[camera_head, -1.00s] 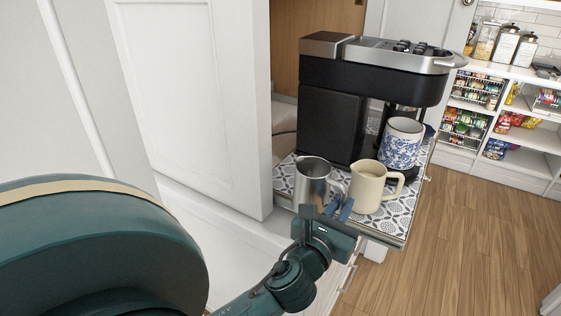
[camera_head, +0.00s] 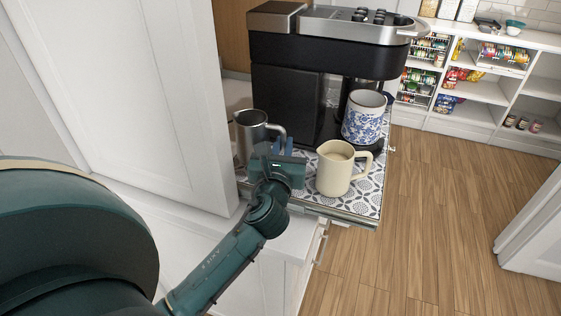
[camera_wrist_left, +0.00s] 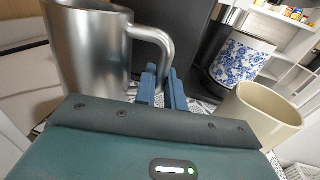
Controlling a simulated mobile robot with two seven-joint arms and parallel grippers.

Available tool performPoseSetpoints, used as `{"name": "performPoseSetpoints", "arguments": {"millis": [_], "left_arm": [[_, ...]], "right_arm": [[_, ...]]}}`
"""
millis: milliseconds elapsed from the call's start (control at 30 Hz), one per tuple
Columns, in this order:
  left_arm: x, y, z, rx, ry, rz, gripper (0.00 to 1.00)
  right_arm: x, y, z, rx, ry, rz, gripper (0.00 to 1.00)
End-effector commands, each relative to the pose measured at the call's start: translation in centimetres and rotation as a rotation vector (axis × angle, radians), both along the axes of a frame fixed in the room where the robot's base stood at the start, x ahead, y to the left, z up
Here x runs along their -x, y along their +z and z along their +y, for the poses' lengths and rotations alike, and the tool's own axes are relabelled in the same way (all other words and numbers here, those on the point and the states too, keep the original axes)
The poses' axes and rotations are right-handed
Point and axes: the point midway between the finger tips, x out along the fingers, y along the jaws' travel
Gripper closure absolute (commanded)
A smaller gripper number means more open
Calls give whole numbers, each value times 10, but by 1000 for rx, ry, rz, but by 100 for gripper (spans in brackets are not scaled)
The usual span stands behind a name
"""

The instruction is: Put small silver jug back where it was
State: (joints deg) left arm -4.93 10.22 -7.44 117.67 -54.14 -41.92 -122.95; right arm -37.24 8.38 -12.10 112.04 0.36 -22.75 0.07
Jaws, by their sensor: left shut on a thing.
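The small silver jug (camera_head: 250,138) is upright at the left end of the patterned pull-out shelf (camera_head: 300,193), close to the white door's edge. It fills the left of the left wrist view (camera_wrist_left: 88,55), with its handle toward my fingers. My left gripper (camera_head: 281,146) is shut on the jug at its handle; its blue fingers (camera_wrist_left: 161,88) point forward. The jug's base is mostly hidden by my gripper, so I cannot tell whether it touches the shelf. My right gripper is not in view.
A cream pitcher (camera_head: 335,175) stands right of my gripper. A blue-and-white floral mug (camera_head: 362,122) is behind it, by the black coffee machine (camera_head: 285,100). The white cabinet door (camera_head: 150,100) closes off the left side. Wood floor (camera_head: 430,220) lies open at right.

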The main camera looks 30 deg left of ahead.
Motion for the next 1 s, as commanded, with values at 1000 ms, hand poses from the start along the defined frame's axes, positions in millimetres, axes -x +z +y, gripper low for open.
{"name": "performPoseSetpoints", "arguments": {"millis": [1000], "left_arm": [[0,-40,0,0,-1,0,69]], "right_arm": [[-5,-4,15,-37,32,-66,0]]}}
